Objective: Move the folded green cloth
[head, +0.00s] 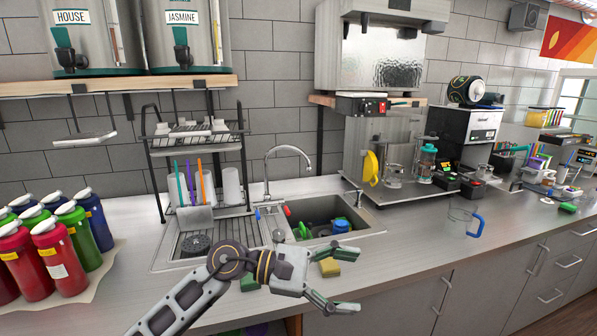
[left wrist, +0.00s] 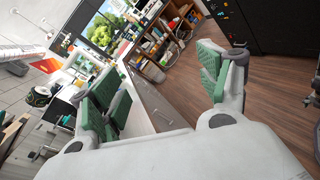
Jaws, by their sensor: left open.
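My left gripper (head: 338,279) reaches over the front edge of the counter in the head view, with its two fingers spread and nothing between them. Its green-padded fingers also show wide apart in the left wrist view (left wrist: 160,92). A flat green piece (head: 250,283), perhaps the folded green cloth, lies at the counter's front edge, partly hidden behind my left arm. Another small green piece (head: 568,207) lies far right on the counter. I cannot tell for certain which is the cloth. My right gripper is not in view.
A yellow sponge (head: 330,267) lies close to my left gripper. Behind are the sink (head: 372,214) and a dish rack (head: 154,150). Several bottles (head: 68,243) stand at left. A clear jug with a blue handle (head: 475,226) stands right. Counter between sink and jug is clear.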

